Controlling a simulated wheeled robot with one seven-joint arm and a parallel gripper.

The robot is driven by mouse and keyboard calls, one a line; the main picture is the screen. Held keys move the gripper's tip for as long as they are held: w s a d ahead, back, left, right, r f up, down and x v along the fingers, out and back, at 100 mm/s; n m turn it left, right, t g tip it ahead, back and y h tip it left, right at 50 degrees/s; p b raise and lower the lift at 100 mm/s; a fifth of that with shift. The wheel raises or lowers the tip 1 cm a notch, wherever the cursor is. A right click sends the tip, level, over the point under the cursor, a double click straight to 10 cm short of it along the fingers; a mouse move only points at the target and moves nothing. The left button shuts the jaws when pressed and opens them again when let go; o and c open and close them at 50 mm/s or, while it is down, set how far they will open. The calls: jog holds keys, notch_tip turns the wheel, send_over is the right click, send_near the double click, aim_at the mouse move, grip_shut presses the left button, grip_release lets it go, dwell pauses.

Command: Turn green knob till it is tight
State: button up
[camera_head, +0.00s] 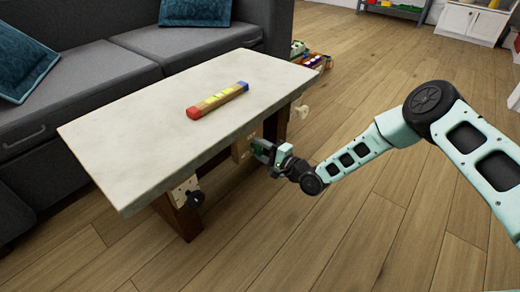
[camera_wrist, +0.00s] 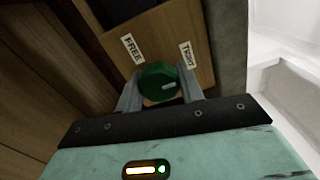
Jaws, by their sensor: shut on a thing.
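The green knob (camera_wrist: 157,83) is on a wooden panel (camera_wrist: 165,35) under the table edge. A FREE label (camera_wrist: 132,48) is at its upper left and a TIGHT label (camera_wrist: 187,55) at its upper right. A short pale mark on the knob lies right of its centre, roughly sideways; it does not point straight at the TIGHT label. My gripper (camera_wrist: 160,92) is shut on the knob, one finger on each side. In the head view my gripper (camera_head: 262,149) is at the table's long front side, hiding most of the knob.
A black knob (camera_head: 194,198) is on the near leg panel and a cream knob (camera_head: 302,111) by the far leg. A bar with coloured ends (camera_head: 217,100) lies on the pale tabletop (camera_head: 130,150). A grey sofa (camera_head: 110,85) stands behind. The floor (camera_head: 330,235) in front is clear.

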jog(key=shift+s+f, duration=0.1)
jog(key=shift+f, duration=0.05)
jog(key=o, duration=1)
jog(key=shift+d, duration=0.15)
jog(key=shift+s+d+r+p, duration=0.2)
jog(key=shift+s+d+p, duration=0.05)
jog(key=shift+d+p, duration=0.1)
jog(key=p+v, duration=0.5)
jog(key=v, duration=1.1)
jog(key=shift+s+d+f+p, duration=0.1)
jog(key=shift+s+f+p, duration=0.1)
jog(key=shift+p, duration=0.15)
